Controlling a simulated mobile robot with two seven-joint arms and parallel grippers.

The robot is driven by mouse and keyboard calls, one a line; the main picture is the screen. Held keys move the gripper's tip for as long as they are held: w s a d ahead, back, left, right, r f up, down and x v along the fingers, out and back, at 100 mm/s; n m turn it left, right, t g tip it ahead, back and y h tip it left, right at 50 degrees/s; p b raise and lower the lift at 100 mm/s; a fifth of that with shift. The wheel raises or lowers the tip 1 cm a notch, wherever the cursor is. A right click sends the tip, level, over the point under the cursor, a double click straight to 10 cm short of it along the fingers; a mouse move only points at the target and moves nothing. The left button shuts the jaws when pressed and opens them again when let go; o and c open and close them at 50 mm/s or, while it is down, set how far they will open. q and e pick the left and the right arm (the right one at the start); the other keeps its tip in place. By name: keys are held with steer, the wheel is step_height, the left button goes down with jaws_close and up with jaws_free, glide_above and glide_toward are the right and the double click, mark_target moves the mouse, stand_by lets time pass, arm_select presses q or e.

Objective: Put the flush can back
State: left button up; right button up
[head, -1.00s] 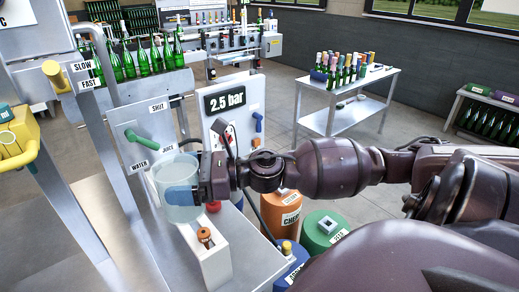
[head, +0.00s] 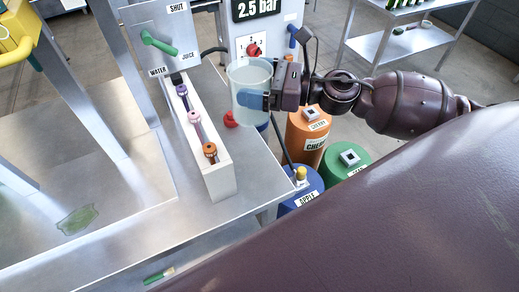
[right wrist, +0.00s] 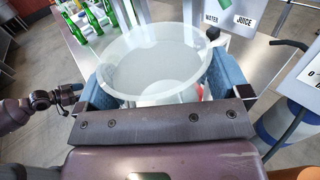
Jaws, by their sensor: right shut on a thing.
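The flush can is a clear, whitish open-topped vessel (head: 247,76), held upright in my right gripper (head: 256,99). The gripper's blue fingers are shut on its sides. In the right wrist view the can (right wrist: 158,62) fills the space between the blue fingers (right wrist: 160,88); its round rim faces the camera. In the head view it hangs right of the white rack, in front of the 2.5 bar panel.
The white rack (head: 222,181) holds purple, pink and orange-topped pieces on the steel table (head: 150,226). A green valve lever (head: 158,44) is on the water/juice panel behind. Orange (head: 303,138), green and blue drums stand beyond the table edge. A green patch (head: 77,219) lies left.

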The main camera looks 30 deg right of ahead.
arm_select(q)
steer(key=shift+w+f+b, duration=0.4)
steer(key=shift+f+b, duration=0.15)
steer(key=shift+b, duration=0.5)
arm_select(e)
step_height(320, 180, down, 19)
steer(key=shift+a+f, duration=0.1)
steer(key=shift+f, duration=0.05)
arm_select(q)
steer(key=shift+f, duration=0.1)
arm_select(e)
steer(key=shift+f, duration=0.15)
steer(key=o, duration=0.7)
steer(key=shift+c, duration=0.2)
steer(key=shift+o, duration=0.3)
steer(key=shift+s, duration=0.1)
arm_select(q)
steer(key=f+b, duration=0.1)
steer(key=b, duration=0.1)
steer(key=shift+w+f+b, duration=0.3)
steer(key=shift+f+b, duration=0.05)
steer(key=shift+f, duration=0.05)
arm_select(e)
steer(key=v, duration=1.2)
